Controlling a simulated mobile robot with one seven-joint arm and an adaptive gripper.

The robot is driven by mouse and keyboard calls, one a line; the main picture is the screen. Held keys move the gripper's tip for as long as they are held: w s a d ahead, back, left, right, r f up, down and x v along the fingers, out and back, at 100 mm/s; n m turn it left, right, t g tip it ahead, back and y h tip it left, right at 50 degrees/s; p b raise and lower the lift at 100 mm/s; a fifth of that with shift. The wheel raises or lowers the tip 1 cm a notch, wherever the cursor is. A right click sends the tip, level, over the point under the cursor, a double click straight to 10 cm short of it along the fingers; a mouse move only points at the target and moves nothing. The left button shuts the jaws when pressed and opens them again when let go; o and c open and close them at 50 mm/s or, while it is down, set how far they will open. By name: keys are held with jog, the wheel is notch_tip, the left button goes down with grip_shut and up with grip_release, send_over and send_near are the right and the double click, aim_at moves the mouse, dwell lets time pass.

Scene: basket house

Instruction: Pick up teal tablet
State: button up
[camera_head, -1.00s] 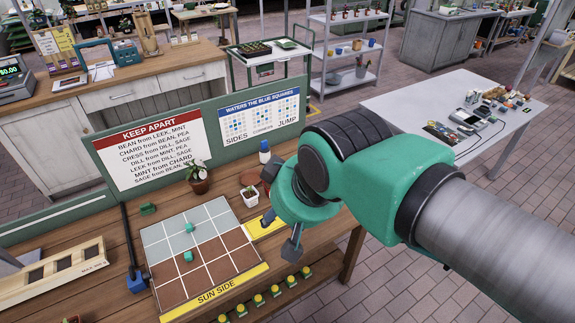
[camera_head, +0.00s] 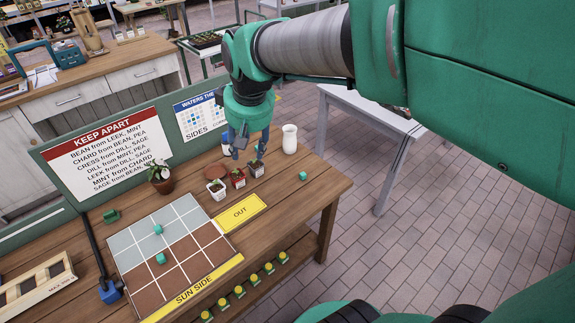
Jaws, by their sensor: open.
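A flat thing with a teal frame (camera_head: 32,44) leans on the wooden counter at the back left; I cannot tell for sure that it is the teal tablet. Small teal blocks (camera_head: 158,229) sit on the planting grid, and another teal block (camera_head: 303,176) lies at the right of the bench. My gripper (camera_head: 247,148) hangs fingers down over the back of the bench, near small potted plants. Its fingers are apart, with nothing seen between them. It is well to the right of the teal-framed thing.
The wooden bench holds the planting grid (camera_head: 195,244), a yellow OUT card (camera_head: 240,212), a white vase (camera_head: 290,139) and a potted plant (camera_head: 160,178). The KEEP APART board (camera_head: 105,150) stands between bench and counter (camera_head: 110,75). Tiled floor lies open at the right.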

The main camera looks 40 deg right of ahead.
jog(key=w+d+f+g, duration=0.1)
jog(key=w+d+f, duration=0.4)
jog(key=w+d, duration=0.25)
jog(key=m+g, duration=0.1)
jog(key=g, duration=0.2)
send_over(304, 174)
notch_tip(304, 174, down, 24)
jog(key=shift+y, duration=0.4)
jog(key=shift+s+a, duration=0.1)
jog(key=shift+f+b, duration=0.5)
jog(key=shift+f, duration=3.7)
jog(key=shift+f, duration=0.1)
jog(key=shift+f+b, duration=0.75)
jog(key=shift+f, duration=1.75)
